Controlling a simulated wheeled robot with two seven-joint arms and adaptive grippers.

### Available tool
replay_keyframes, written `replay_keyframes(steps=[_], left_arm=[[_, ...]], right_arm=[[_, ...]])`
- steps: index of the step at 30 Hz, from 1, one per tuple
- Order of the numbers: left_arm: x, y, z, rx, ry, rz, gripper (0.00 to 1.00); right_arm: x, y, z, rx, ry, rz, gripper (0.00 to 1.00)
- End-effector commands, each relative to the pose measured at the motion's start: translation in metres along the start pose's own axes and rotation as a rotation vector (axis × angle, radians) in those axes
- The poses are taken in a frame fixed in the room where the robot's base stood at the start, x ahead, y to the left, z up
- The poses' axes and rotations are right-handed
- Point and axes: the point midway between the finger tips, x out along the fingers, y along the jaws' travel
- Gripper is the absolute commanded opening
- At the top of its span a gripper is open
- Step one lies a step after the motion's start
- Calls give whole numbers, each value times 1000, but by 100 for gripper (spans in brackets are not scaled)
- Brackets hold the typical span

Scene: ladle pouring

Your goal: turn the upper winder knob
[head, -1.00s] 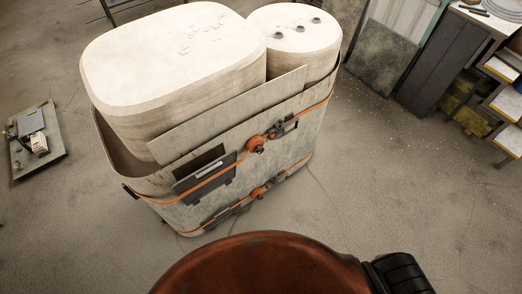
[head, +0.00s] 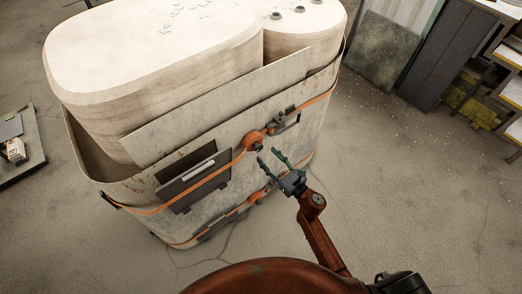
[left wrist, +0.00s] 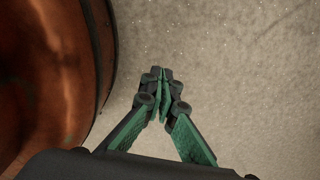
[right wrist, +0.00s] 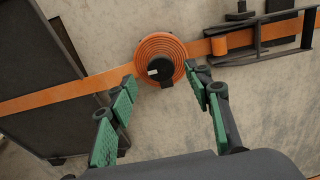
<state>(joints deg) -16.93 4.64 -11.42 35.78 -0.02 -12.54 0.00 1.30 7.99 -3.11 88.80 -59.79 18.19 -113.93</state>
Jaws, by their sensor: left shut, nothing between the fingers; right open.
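The upper winder (head: 252,141) is an orange strap coil on the front of the metal-wrapped mould. In the right wrist view its dark knob (right wrist: 160,69) stands out at the middle of the orange coil (right wrist: 160,45). My right gripper (head: 268,156) is open and empty, just in front of the upper winder. In the right wrist view its fingertips (right wrist: 163,78) lie to either side of the knob, apart from it as far as I can tell. My left gripper (left wrist: 162,72) is shut and empty over bare floor, and does not show in the head view.
A lower orange strap with its own winder (head: 256,198) runs below. A dark hinged plate (head: 193,180) sits left of the upper winder, and a metal buckle frame (right wrist: 265,35) to its right. Shelves stand at the far right; the floor in front is clear.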

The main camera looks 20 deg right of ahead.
Motion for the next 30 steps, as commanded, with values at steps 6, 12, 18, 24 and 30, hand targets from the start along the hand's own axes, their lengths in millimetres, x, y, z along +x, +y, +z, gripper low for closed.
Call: replay_keyframes(steps=[6,12,18,24,30], left_arm=[[2,2,18,-3,-23,2,0],[3,2,16,-2,-22,2,0],[4,2,8,0,-12,2,0],[4,2,5,0,-8,3,0],[4,3,6,0,-8,3,0]], right_arm=[[35,0,-1,3,0,0,46],[50,-1,-2,6,2,-2,46],[52,-1,-2,6,2,-2,46],[52,-1,-2,6,2,-2,39],[52,-1,-2,6,2,-2,25]])
